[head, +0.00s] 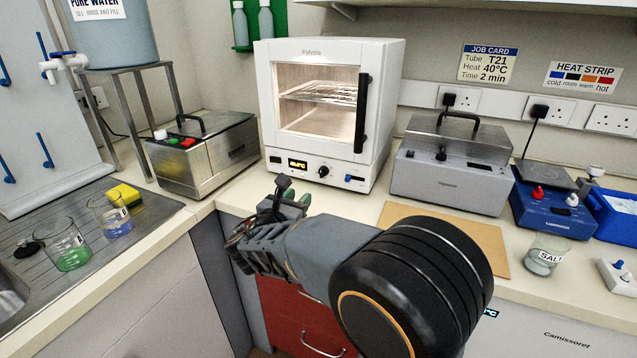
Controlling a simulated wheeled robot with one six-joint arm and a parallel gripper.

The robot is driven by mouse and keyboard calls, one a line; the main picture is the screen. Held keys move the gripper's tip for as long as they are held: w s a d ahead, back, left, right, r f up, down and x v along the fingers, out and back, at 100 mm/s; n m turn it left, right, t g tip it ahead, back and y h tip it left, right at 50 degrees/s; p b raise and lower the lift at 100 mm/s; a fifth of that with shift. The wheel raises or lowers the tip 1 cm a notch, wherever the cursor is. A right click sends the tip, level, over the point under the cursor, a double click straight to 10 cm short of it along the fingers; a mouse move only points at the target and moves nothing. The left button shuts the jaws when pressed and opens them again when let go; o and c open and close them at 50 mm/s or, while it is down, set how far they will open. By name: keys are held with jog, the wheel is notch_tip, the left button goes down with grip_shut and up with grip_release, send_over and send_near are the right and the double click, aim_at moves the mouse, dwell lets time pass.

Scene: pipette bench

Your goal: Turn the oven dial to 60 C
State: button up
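The oven (328,110) is a white box with a glass door and a black vertical handle on the right, standing at the back of the bench. Its door is shut and the lit inside shows a wire shelf. The oven dial (323,172) is a small black knob on the panel below the door.
A steel bath (205,150) stands left of the oven and a grey lidded machine (455,165) right of it. A brown board (440,232) lies on the front bench, partly behind my arm.

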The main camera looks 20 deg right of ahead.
aim_at(321, 171)
jog(key=shift+w+d, duration=0.15)
jog(key=shift+w, duration=0.3)
jog(key=x, duration=1.2)
jog(key=shift+w+d+r, duration=0.1)
jog(key=shift+w+d, duration=0.15)
jog(key=shift+w, duration=0.05)
jog(key=shift+c, duration=0.2)
jog(key=shift+n, duration=0.3)
grip_shut()
